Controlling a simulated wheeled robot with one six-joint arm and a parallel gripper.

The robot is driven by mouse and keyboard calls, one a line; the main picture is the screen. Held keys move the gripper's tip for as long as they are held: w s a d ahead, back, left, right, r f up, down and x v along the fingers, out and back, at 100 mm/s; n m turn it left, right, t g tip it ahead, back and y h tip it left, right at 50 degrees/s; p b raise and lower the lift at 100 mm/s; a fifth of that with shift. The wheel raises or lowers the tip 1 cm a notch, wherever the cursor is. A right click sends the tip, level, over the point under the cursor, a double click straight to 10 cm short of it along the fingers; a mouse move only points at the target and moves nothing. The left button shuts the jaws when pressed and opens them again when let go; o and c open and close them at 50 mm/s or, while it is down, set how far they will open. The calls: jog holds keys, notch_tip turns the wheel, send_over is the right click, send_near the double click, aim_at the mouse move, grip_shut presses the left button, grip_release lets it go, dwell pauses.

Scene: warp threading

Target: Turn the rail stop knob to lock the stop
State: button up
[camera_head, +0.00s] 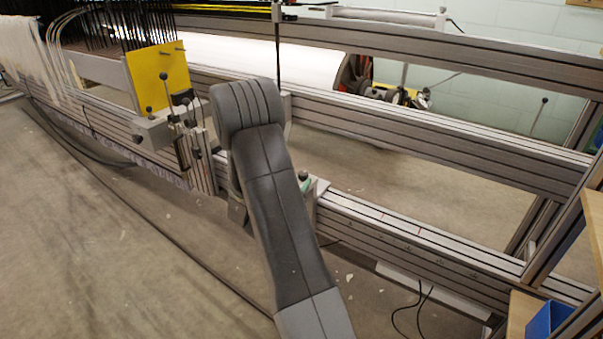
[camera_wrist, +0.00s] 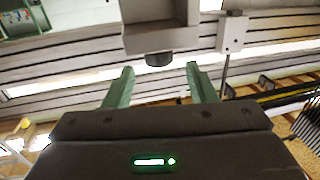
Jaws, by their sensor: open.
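In the wrist view a dark round knob (camera_wrist: 158,60) sticks out of a grey block (camera_wrist: 160,35), which I take to be the rail stop. My gripper (camera_wrist: 160,69) is open, with one green finger on each side of the knob. Gaps show between the knob and both fingers, and nothing is held. I cannot tell how far the knob is turned. In the head view my arm hides most of the gripper and stop. A green piece, likely a finger, shows beside a small dark knob (camera_head: 303,176) on the rail (camera_head: 410,232).
A second small grey block on a rod (camera_wrist: 233,32) stands right of the stop in the wrist view. In the head view a yellow plate (camera_head: 158,78) and levers stand left of my arm. The rail's right part is clear. A blue bin (camera_head: 548,315) sits at lower right.

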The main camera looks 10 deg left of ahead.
aim_at(301, 176)
jog(key=s+a+p, duration=0.1)
jog(key=s, duration=0.7)
jog(key=shift+s+a, duration=0.25)
jog(key=shift+s, duration=0.15)
jog(key=shift+w, duration=0.1)
jog(key=w+b, duration=0.1)
jog(key=w, duration=0.3)
jog(key=w+d+b, duration=0.1)
jog(key=w, duration=0.4)
jog(key=w+d+b, duration=0.1)
jog(key=w, duration=0.3)
jog(key=shift+w+d, duration=0.25)
jog(key=shift+s, duration=0.1)
